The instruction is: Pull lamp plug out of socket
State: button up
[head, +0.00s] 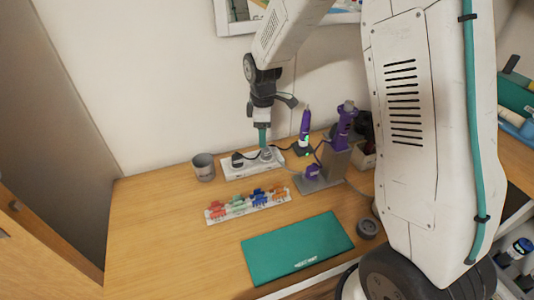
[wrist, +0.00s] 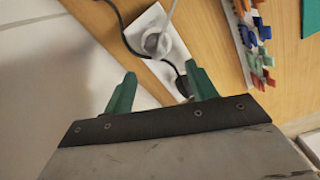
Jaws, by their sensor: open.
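A white socket strip (head: 236,173) lies near the back wall, with a dark plug (head: 237,159) toward its left end and a grey plug (head: 267,154) to the right. My gripper (head: 264,143) points down over the strip, close to the grey plug in the head view. In the wrist view its green fingers (wrist: 161,86) are spread apart and nothing is held between them. The grey plug (wrist: 156,42) with a pale cable lies beyond the fingers; the black plug (wrist: 184,86) shows beside the right finger. I cannot tell which plug is the lamp's.
A grey cup (head: 203,168) stands left of the strip. A rack of coloured clips (head: 247,207) lies in front. A purple tool on a grey stand (head: 319,182) and loose black cords are to the right. The left of the tabletop is clear.

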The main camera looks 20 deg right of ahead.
aim_at(267, 147)
jog(key=f, duration=0.4)
jog(key=d+f, duration=0.1)
jog(key=f, duration=0.2)
jog(key=shift+r, duration=0.1)
jog(key=c, duration=1.1)
